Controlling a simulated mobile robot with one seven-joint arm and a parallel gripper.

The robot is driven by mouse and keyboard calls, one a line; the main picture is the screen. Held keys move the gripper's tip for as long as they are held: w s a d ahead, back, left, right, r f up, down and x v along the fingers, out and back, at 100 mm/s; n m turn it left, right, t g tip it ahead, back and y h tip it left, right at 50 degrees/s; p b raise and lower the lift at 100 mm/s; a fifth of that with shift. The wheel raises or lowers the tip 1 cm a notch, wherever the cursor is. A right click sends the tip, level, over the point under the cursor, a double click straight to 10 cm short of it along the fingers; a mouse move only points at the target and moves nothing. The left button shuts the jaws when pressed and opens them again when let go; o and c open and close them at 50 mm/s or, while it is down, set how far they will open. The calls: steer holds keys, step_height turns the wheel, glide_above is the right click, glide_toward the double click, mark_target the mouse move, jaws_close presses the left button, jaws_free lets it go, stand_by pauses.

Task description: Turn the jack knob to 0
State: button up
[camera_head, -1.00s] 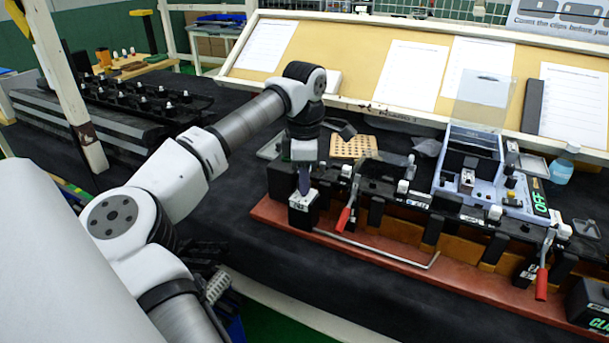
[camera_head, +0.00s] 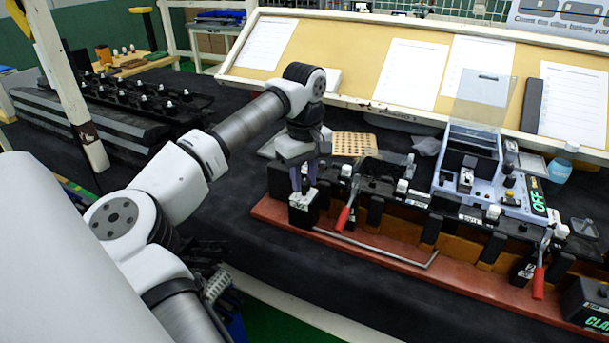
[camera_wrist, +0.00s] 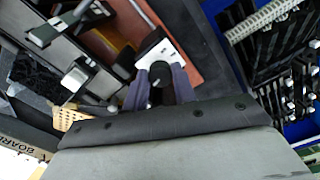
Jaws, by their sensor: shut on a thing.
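The jack knob (camera_wrist: 160,73) is a dark round knob on the white-topped face of a black box (camera_head: 303,214). The box stands at the left end of the red fixture base. My gripper (camera_head: 302,190) points down at the top of this box. In the wrist view its two grey-purple fingers (camera_wrist: 161,84) sit on either side of the knob and are shut on it.
A red-handled clamp (camera_head: 345,217) stands just right of the box, with a bent metal rod (camera_head: 385,250) in front. A second red-handled clamp (camera_head: 538,280) and a blue-grey device showing "OFF" (camera_head: 480,175) are farther right. A perforated tan block (camera_head: 353,144) lies behind.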

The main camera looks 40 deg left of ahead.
mark_target(304, 182)
steer(key=shift+r+m, duration=0.1)
steer(key=shift+m, duration=1)
steer(key=o, duration=1)
step_height(304, 182, up, 14)
steer(key=shift+f+b, duration=0.15)
steer(key=shift+b, duration=0.75)
